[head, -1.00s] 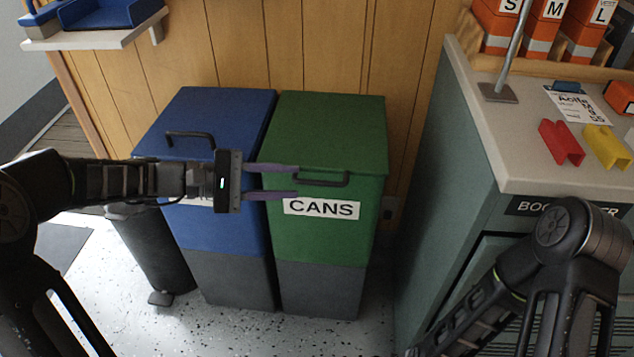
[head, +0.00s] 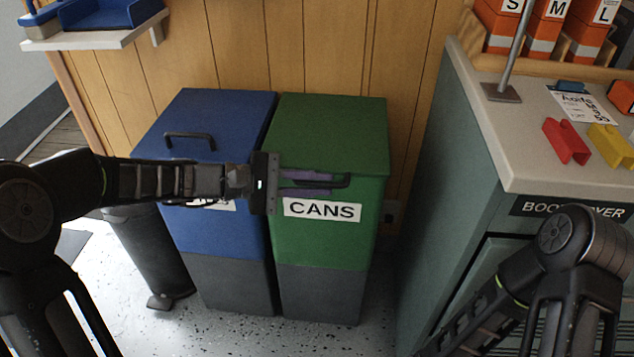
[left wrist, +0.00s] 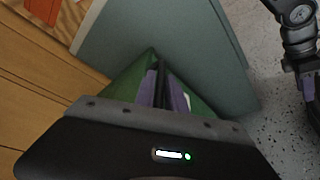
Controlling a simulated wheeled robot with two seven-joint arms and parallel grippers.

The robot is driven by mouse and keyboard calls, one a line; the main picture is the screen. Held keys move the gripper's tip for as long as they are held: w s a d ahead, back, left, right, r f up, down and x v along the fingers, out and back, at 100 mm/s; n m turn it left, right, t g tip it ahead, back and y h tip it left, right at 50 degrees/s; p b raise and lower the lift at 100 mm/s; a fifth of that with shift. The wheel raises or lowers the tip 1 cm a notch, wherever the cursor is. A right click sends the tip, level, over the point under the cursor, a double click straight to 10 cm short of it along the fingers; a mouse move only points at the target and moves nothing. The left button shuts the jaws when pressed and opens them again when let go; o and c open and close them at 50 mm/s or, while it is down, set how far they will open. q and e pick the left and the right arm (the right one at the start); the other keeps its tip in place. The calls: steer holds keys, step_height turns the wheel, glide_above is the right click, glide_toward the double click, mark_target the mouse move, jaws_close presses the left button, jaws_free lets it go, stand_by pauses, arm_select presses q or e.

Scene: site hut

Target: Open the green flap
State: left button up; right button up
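The green bin's flap (head: 335,130) lies flat and closed on top of the green bin (head: 322,240), which carries a CANS label. A dark bar handle (head: 346,181) sits at the flap's front edge. My left gripper (head: 318,182) reaches in from the left with its purple fingers above and below the handle. In the left wrist view the fingers (left wrist: 163,92) are close together with the dark handle between them, so the gripper looks shut on it. They hide part of the handle.
A blue bin (head: 225,120) with its own handle stands against the green one on the left. A dark slim bin (head: 150,255) stands further left. A grey-green counter (head: 460,150) rises at the right, with red (head: 567,142) and yellow (head: 610,147) pieces on top.

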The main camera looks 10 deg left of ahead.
arm_select(q)
jaws_close()
stand_by(0.9)
arm_select(e)
steer(key=shift+r, duration=0.1)
